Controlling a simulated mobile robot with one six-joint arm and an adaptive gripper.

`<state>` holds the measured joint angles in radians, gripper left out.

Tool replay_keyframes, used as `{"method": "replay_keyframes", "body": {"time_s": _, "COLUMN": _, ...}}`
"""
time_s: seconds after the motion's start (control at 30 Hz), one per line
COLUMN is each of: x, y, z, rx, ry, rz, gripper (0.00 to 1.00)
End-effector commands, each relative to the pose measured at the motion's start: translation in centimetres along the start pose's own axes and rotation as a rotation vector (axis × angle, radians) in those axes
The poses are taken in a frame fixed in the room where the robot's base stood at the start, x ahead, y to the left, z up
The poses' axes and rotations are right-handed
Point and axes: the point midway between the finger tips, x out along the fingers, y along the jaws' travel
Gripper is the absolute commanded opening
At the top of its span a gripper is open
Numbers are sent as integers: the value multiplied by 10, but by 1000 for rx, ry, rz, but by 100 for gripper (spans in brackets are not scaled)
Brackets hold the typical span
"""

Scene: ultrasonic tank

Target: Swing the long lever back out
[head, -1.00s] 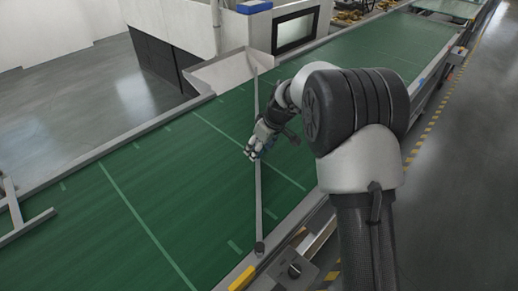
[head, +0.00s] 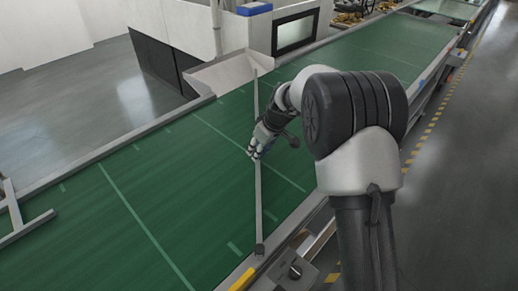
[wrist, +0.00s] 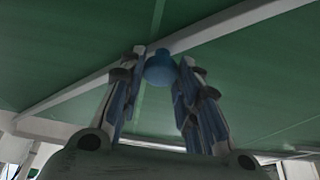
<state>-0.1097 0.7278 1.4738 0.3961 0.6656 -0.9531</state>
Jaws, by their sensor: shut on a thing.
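The long lever (head: 259,208) is a thin grey bar lying across the green belt. It runs from a dark pivot (head: 260,249) at the near edge to the far side by the metal chute. A blue knob (wrist: 160,68) sits on the bar, which also shows in the wrist view (wrist: 225,27). My gripper (head: 252,154) is at the middle of the lever, and in the wrist view its fingers (wrist: 160,75) are on either side of the knob, shut on it. In the head view the knob is hidden by my gripper.
The green belt (head: 120,205) is clear on both sides of the lever. A metal chute (head: 222,72) meets the belt's far edge near the lever's end. A yellow block (head: 242,278) and a control box with a dark knob (head: 295,271) are at the near edge.

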Motion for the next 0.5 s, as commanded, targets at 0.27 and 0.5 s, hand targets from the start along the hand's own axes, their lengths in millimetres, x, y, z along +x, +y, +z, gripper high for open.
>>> {"method": "replay_keyframes", "body": {"time_s": 0.27, "x": 0, "y": 0, "z": 0, "rx": 0, "ry": 0, "rz": 0, "gripper": 0}}
{"method": "replay_keyframes", "body": {"time_s": 0.5, "x": -2, "y": 6, "z": 6, "rx": 24, "ry": 0, "rz": 10, "gripper": 0}}
